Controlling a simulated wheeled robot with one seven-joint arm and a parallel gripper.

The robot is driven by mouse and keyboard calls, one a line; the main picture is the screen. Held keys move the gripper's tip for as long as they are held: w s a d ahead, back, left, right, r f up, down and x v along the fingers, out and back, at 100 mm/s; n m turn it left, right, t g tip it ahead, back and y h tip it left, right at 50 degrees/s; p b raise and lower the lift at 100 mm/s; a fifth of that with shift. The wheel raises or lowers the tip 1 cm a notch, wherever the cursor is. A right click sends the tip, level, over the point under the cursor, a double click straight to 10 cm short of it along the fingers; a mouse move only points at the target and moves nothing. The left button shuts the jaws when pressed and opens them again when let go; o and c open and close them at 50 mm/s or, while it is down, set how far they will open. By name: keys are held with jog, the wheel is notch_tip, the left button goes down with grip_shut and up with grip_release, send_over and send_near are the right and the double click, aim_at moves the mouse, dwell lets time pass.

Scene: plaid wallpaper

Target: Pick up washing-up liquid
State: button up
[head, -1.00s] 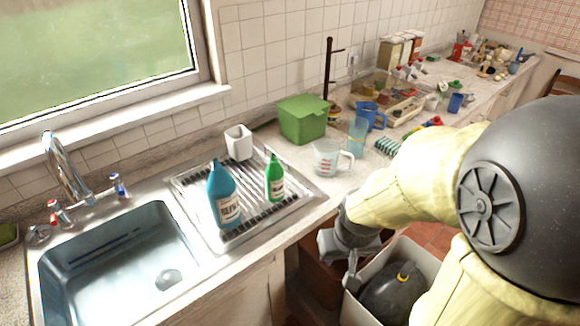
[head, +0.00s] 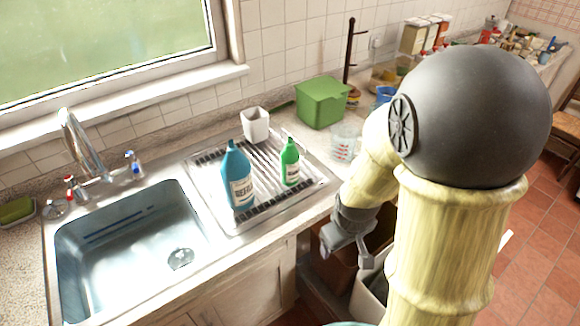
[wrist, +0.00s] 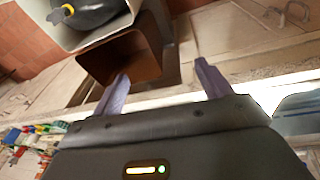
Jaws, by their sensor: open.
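A blue bottle (head: 238,176) with a white label and a smaller green bottle (head: 289,163) with a label stand upright on the metal draining rack. I cannot read the labels well enough to tell which is the washing-up liquid. My gripper (head: 346,252) is open and empty, in front of the counter edge, below and to the right of both bottles and apart from them. In the wrist view its two fingers (wrist: 160,72) are spread wide with nothing between them. Neither bottle can be made out in the wrist view.
The sink (head: 130,250) and tap (head: 80,145) are at the left. A white cup (head: 255,124), a green box (head: 321,102) and a measuring jug (head: 343,143) stand behind and right of the bottles. Bins are below the counter; a brown one (wrist: 125,58) shows in the wrist view.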

jog(key=w+a+f+n+h, duration=0.2)
jog(key=w+f+n, duration=0.1)
jog(key=f+n, duration=0.35)
jog(key=n+t+b, duration=0.3)
jog(key=n+t, duration=0.8)
jog(key=n, duration=1.1)
send_near(288, 179)
jog(key=a+v, duration=0.1)
jog(key=v, duration=0.4)
jog(key=shift+w+d+r+h+p, duration=0.1)
jog(key=shift+w+d+h+p, duration=0.05)
jog(key=shift+w+h+p, duration=0.2)
jog(key=x, duration=1.2)
jog(key=shift+f+p, duration=0.25)
jog(key=shift+p, duration=0.1)
jog(key=shift+w+d, duration=0.1)
